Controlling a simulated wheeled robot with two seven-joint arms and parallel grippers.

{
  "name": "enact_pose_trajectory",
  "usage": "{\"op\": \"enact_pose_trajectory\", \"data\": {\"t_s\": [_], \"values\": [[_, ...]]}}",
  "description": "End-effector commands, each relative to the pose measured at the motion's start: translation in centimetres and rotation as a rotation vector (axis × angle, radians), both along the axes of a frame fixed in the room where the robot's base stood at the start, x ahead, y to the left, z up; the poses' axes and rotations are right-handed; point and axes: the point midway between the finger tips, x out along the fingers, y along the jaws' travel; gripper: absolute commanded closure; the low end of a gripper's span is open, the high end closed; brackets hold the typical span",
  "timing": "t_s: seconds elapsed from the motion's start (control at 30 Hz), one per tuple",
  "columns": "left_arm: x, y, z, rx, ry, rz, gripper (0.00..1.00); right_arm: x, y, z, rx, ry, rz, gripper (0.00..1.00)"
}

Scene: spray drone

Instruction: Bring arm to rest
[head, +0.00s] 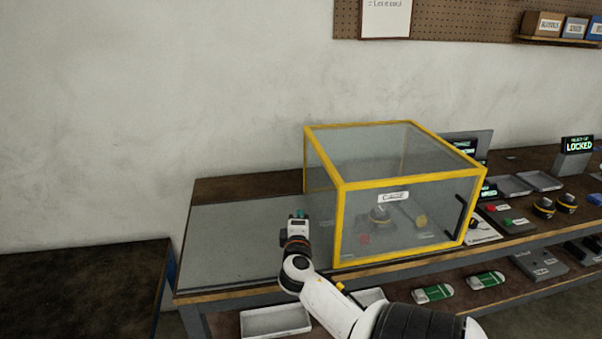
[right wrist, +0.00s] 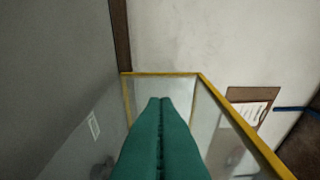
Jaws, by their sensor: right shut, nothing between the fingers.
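My right arm comes in from the bottom right of the head view. My right gripper (head: 300,214) is over the grey mat (head: 232,240) on the bench, just left of the yellow-framed clear box (head: 340,205). In the right wrist view its green fingers (right wrist: 160,102) are together with nothing between them. The yellow frame (right wrist: 160,74) of the box shows beyond the fingertips there. My left gripper is not in view.
The clear box holds a few small items, blurred behind its panel. Right of it are trays, red and green buttons, dark round devices (head: 543,207) and a "LOCKED" display (head: 578,145). A lower shelf holds a white tray (head: 275,321) and green-white items (head: 433,294). A dark table (head: 80,290) stands left.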

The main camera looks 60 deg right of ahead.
Motion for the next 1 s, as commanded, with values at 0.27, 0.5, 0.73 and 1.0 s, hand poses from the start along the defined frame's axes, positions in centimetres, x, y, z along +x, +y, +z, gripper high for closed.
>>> {"op": "enact_pose_trajectory", "data": {"t_s": [0.27,0.5,0.73,1.0], "values": [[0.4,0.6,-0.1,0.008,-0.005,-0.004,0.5,-0.4,0.9,0.1,0.0,-0.001,0.0,1.0],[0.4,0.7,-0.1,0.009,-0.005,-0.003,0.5,-0.5,3.0,-1.8,0.093,-0.018,0.016,1.0],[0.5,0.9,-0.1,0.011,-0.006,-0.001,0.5,-2.6,15.4,-10.0,0.605,-0.041,0.052,1.0],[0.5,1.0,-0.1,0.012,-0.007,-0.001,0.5,-7.4,29.4,-14.6,1.112,0.061,0.036,1.0]]}}
